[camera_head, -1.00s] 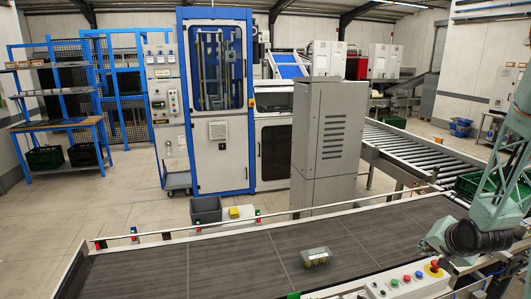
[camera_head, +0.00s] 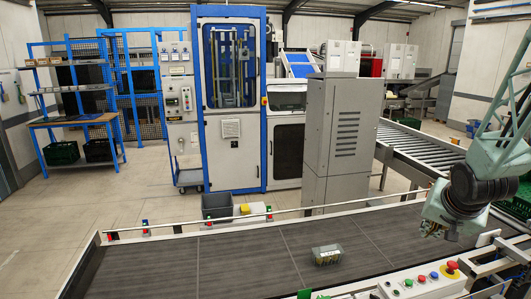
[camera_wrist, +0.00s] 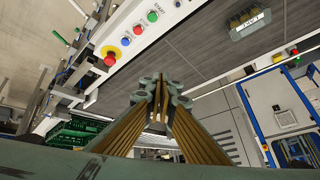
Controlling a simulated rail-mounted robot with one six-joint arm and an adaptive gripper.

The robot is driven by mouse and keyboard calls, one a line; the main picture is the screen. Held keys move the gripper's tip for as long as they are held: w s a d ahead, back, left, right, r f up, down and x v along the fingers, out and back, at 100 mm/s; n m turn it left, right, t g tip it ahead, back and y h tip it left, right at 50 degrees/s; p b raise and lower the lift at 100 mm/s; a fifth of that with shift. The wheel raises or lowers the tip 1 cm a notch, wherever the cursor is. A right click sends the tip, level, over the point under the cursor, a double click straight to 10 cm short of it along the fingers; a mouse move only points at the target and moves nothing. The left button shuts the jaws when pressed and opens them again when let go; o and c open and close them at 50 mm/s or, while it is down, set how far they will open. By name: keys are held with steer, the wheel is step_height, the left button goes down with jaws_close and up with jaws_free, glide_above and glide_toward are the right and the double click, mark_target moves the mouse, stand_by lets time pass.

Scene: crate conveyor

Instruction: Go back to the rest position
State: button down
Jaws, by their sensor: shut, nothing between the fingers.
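A clear plastic box (camera_head: 326,255) with a pale label sits on the dark belt conveyor (camera_head: 240,262); the box also shows in the wrist view (camera_wrist: 250,26). A button panel (camera_head: 425,280) is below my gripper. A green crate (camera_head: 518,204) stands by the roller conveyor (camera_head: 418,143).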

steer(key=s+a+r+n+g+y+b, duration=0.1)
steer(key=s+a+r+n+b, duration=0.3)
steer(key=s+a, duration=0.75)
steer(key=s+a+r+n+g+b, duration=0.1)
steer(key=s+a+r, duration=0.5)
steer(key=s+a, duration=0.55)
steer(key=s+a+n+y, duration=0.1)
steer(key=s+a, duration=0.2)
steer(key=s, duration=0.4)
steer(key=s+a+n+b, duration=0.1)
steer(key=s+a, duration=0.2)
steer(key=s, duration=0.4)
steer(key=shift+a+n+g+y+b, duration=0.3)
steer(key=shift+a+n+g+y, duration=0.1)
steer(key=shift+d, duration=0.1)
